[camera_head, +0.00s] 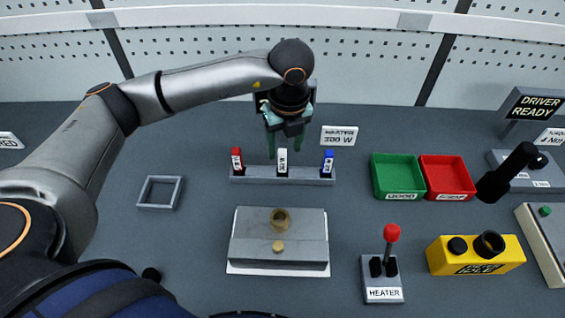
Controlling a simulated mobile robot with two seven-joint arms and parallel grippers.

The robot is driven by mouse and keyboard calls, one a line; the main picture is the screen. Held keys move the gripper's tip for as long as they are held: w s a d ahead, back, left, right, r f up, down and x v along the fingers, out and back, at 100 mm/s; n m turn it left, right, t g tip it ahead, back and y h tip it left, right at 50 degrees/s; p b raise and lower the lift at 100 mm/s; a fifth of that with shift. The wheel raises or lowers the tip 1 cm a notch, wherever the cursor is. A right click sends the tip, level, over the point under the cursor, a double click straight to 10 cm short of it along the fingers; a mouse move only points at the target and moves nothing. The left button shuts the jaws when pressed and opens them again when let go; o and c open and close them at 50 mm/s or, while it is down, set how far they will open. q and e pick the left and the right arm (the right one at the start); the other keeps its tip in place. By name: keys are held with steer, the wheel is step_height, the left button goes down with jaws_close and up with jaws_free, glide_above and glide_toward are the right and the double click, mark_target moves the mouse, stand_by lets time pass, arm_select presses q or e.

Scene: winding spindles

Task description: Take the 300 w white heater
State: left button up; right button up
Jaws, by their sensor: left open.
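The white heater (283,161) stands upright in the middle of a grey rack (308,181), between a red piece (236,160) on the left and a blue piece (328,162) on the right. A sign (339,136) reading 300 W, upside down in the picture, lies behind the rack. My left gripper (285,143) points down above and just behind the white heater. Its greenish fingers are open, and I cannot tell whether they touch the heater. My right gripper does not show.
A grey block with a brass ring (280,220) is in front of the rack. An empty square frame (160,192) lies left. Green (397,176) and red (447,176) trays, a heater lever (391,235) and a yellow box (475,256) stand right.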

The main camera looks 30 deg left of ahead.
mark_target(282, 159)
arm_select(q)
steer(key=f, duration=0.3)
steer(key=shift+s+a+f+p, duration=0.2)
steer(key=shift+a+f+p, duration=0.15)
steer(key=shift+f+p, duration=0.05)
steer(key=shift+w+f, duration=0.15)
steer(key=shift+f, duration=0.45)
steer(key=shift+c, duration=0.4)
jaws_close()
